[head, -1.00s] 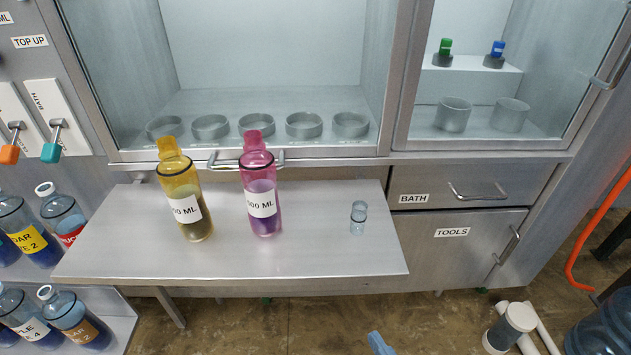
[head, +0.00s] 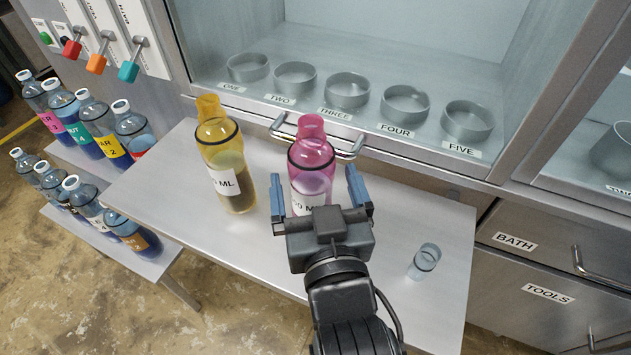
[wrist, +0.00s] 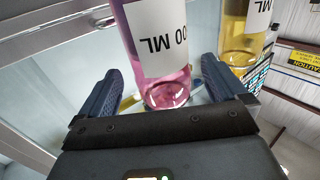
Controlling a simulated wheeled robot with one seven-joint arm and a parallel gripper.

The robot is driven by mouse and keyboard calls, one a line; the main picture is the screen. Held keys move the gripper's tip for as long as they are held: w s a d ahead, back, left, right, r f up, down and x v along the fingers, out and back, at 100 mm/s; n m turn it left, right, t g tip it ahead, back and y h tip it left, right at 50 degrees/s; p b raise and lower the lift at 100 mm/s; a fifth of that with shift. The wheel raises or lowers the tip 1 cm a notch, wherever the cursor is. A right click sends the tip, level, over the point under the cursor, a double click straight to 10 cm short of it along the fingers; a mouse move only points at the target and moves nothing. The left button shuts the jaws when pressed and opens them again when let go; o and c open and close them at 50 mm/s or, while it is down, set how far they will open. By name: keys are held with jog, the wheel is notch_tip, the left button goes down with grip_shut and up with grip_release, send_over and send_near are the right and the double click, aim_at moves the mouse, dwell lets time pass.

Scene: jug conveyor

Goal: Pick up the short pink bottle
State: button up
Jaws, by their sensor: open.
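The pink bottle (head: 312,157) stands upright on the metal shelf, with a white ML label and a dark ring near its neck. It also shows in the wrist view (wrist: 165,88), where its lower part lies between the fingers. My gripper (head: 317,194) is open, with one blue finger on each side of the bottle. In the wrist view the fingers (wrist: 168,88) appear apart from the pink bottle. The gripper hides the bottle's base in the head view.
A yellow bottle (head: 226,165) stands close to the left of the pink one. A small clear glass (head: 425,262) is at the right. The cabinet handle (head: 290,135) is just behind the bottles. Several labelled bottles (head: 92,130) stand on racks at the left.

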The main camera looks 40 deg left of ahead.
jog(key=x, duration=0.4)
jog(key=shift+w+a+r, duration=0.1)
jog(key=shift+a+r, duration=0.05)
jog(key=shift+a, duration=0.1)
jog(key=c, duration=1.3)
